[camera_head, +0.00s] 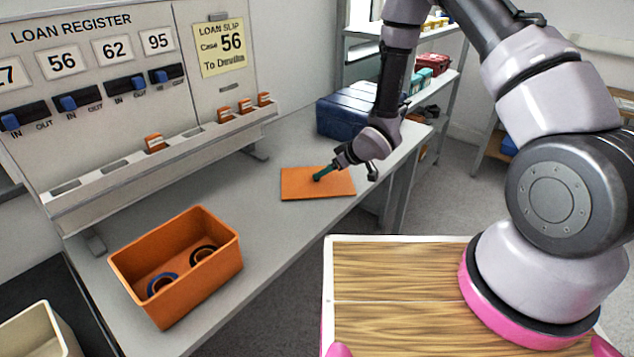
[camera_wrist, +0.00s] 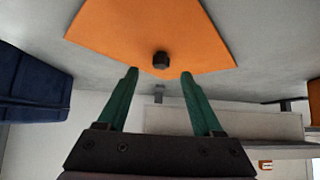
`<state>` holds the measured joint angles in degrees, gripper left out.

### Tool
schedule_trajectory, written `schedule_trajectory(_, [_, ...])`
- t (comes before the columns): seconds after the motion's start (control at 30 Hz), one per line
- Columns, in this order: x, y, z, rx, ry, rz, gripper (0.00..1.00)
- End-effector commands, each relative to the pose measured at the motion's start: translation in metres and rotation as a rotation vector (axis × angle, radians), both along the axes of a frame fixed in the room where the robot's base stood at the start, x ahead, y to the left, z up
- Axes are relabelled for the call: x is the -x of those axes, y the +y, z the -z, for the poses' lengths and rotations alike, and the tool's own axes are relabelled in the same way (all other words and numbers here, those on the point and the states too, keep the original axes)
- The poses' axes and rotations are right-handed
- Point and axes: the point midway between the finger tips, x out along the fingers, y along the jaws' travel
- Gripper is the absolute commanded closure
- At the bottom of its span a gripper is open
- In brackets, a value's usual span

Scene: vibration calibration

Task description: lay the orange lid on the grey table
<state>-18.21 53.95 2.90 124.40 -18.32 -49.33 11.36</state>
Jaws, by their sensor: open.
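The orange lid (camera_head: 300,186) is a flat square panel lying on the grey table (camera_head: 245,240), near its right part. In the wrist view the lid (camera_wrist: 120,30) shows a dark round knob (camera_wrist: 161,59) on its face. My gripper (camera_head: 318,177) is over the lid. In the wrist view its two green fingers (camera_wrist: 159,72) are apart, one to each side of the knob's line, with nothing between them. I cannot tell whether the fingertips touch the lid.
An open orange box (camera_head: 228,262) with rings inside stands at the table's front left. A dark blue case (camera_head: 340,112) stands behind the lid. The loan register board (camera_head: 110,100) runs along the back. A cream bin (camera_head: 40,335) is at lower left. Bare table lies between box and lid.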

Motion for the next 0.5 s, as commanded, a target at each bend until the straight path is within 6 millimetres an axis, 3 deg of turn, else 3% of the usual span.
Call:
schedule_trajectory(0.2, [-0.013,0.019,0.025,0.001,0.001,-0.003,0.32])
schedule_trajectory(0.5, [-0.017,0.023,0.031,0.001,0.0,-0.001,0.32])
